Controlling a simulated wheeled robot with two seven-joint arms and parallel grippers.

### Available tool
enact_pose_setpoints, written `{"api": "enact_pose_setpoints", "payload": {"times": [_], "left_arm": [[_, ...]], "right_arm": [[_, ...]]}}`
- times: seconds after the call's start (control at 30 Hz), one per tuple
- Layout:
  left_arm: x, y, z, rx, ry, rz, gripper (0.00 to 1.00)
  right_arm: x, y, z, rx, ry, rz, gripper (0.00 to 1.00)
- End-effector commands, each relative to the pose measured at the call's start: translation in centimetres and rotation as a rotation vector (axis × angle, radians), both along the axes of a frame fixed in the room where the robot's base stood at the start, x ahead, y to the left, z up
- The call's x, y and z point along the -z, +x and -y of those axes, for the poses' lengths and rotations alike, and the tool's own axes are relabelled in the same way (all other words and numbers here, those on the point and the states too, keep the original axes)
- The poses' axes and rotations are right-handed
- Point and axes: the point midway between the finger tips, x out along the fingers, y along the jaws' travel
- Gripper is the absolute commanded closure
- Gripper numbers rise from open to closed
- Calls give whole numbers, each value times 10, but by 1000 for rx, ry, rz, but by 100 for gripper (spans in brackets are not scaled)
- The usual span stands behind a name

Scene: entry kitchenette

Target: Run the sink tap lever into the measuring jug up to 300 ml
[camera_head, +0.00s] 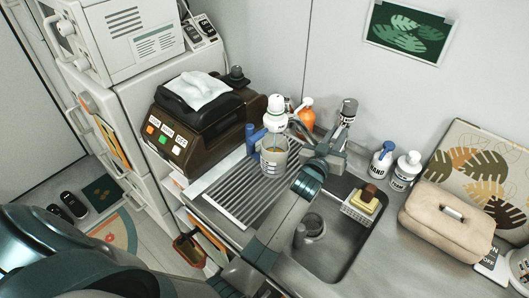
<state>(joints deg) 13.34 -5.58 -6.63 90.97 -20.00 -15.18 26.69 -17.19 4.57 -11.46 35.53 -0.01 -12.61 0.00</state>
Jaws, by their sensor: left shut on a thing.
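The clear measuring jug (273,160) stands upright on the ribbed drainboard, left of the sink basin. My left gripper (326,150) is right of the jug, at the grey tap parts behind the basin. It is shut on what appears to be the tap lever, mostly hidden by the fingers. No water stream is discernible. My right gripper is not in view.
Soap bottles (383,159) and a beige bag (447,217) stand right. A brown appliance (196,130) stands left; an orange bottle (304,112) is behind.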

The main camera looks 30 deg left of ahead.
Motion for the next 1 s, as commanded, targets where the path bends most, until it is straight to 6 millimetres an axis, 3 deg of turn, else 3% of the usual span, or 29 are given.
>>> {"api": "enact_pose_setpoints", "payload": {"times": [0.57,1.0], "left_arm": [[-3,0,2,4,-1,5,100],[-5,2,-7,116,5,5,100]], "right_arm": [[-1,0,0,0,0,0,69],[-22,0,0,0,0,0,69]]}}
